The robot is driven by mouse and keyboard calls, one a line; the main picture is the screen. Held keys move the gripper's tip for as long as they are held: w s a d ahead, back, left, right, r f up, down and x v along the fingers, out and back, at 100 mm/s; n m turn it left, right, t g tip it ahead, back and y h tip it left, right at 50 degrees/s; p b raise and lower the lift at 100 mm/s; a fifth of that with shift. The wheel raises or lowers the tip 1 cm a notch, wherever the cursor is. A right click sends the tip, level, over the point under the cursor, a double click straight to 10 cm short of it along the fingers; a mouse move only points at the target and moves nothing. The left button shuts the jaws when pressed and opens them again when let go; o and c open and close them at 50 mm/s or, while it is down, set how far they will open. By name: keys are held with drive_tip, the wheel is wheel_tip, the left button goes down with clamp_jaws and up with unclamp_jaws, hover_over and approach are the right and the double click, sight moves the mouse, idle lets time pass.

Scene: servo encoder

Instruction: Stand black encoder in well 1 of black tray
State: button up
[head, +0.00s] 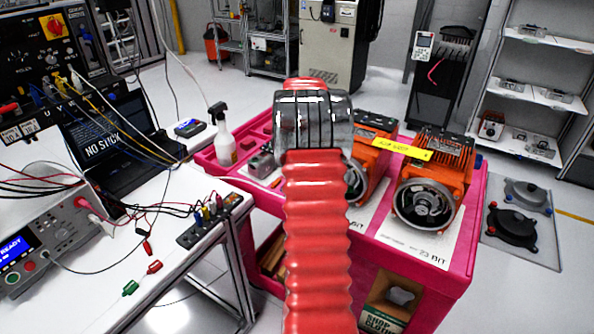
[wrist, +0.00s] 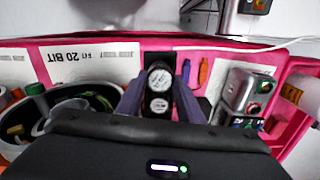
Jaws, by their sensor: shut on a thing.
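In the wrist view my gripper (wrist: 161,91) has its two purple-grey fingers shut on a dark piece, which I take for the black encoder (wrist: 152,91). Two round pale faces show between the fingers, one above the other. I cannot tell whether both belong to the held piece. A black patch just beyond the fingertips may be part of the black tray, but its wells cannot be made out. I cannot tell whether the encoder touches anything below. In the head view my red arm and grey wrist hide the gripper, encoder and tray.
The wrist view shows a grey box (wrist: 240,91) with coloured buttons right of the gripper. A white bench (head: 110,265) with wires stands left.

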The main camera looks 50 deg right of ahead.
drive_tip(key=shift+f, duration=0.75)
drive_tip(key=shift+f, duration=0.7)
drive_tip(key=o, duration=1.1)
drive_tip(key=shift+c, duration=0.3)
drive_tip(key=shift+r, duration=0.15)
drive_tip(key=shift+r, duration=1.15)
drive_tip(key=shift+r, duration=0.15)
drive_tip(key=shift+r, duration=2.35)
